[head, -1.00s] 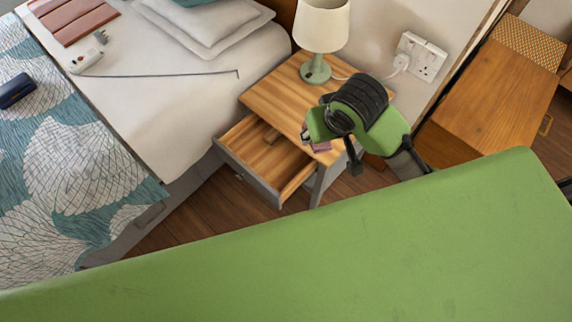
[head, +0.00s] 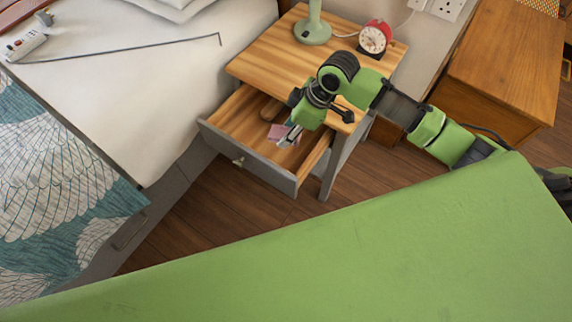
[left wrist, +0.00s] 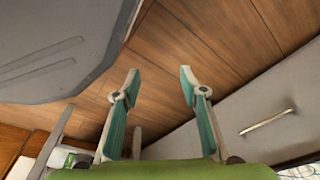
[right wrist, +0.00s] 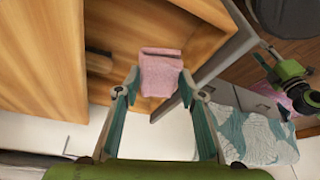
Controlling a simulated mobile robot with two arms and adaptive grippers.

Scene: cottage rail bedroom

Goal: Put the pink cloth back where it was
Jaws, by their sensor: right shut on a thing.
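The pink cloth (head: 278,131) is a small folded piece over the open drawer (head: 250,166) of the bedside table (head: 262,58). My right gripper (head: 287,138) reaches in from the right and is shut on it. In the right wrist view the cloth (right wrist: 164,72) sits between the fingertips of the right gripper (right wrist: 160,82), with the wooden drawer interior behind it. Whether the cloth touches the drawer floor cannot be told. My left gripper (left wrist: 160,78) is open and empty, above the wooden floor; it is not seen in the head view.
A brown wooden object (head: 271,110) lies in the drawer near the cloth. A red alarm clock (head: 374,38) and a green lamp base (head: 313,30) stand on the tabletop. The bed (head: 140,100) is at left, a wooden cabinet (head: 500,65) at right. The drawer's front part looks clear.

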